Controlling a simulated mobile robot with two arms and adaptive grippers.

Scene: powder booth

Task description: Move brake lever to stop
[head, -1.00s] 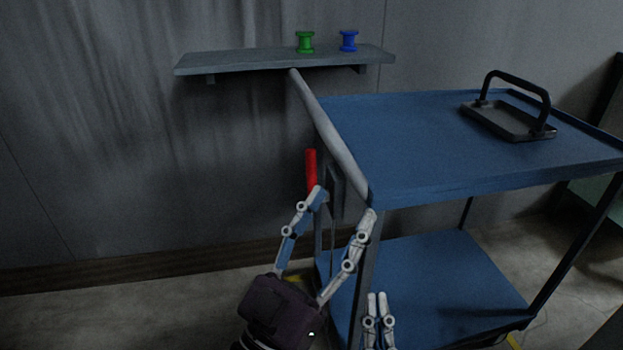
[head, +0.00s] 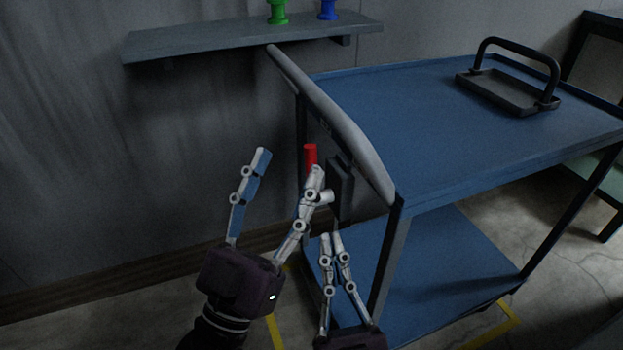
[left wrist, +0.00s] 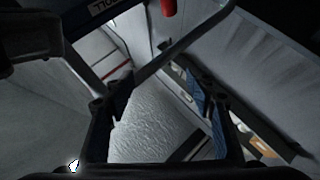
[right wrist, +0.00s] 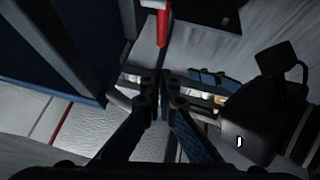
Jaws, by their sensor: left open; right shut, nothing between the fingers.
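The brake lever's red handle (head: 310,154) stands near the left end of the blue cart (head: 440,125), below its grey push bar. It also shows at the top edge of the left wrist view (left wrist: 168,7) and at the top of the right wrist view (right wrist: 163,26). My left gripper (head: 290,162) is open and empty; its right finger is in front of the handle's lower part and hides it, its left finger is left of the handle. I cannot tell if it touches. My right gripper (head: 331,237) is shut and empty, below and right of the handle.
A black block (head: 341,188) sits beside the lever. The grey push bar (head: 335,115) runs just above. A wall shelf (head: 230,42) holds a green spool (head: 277,12) and a blue spool (head: 328,9). A dark handled tray (head: 508,92) lies on the cart.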

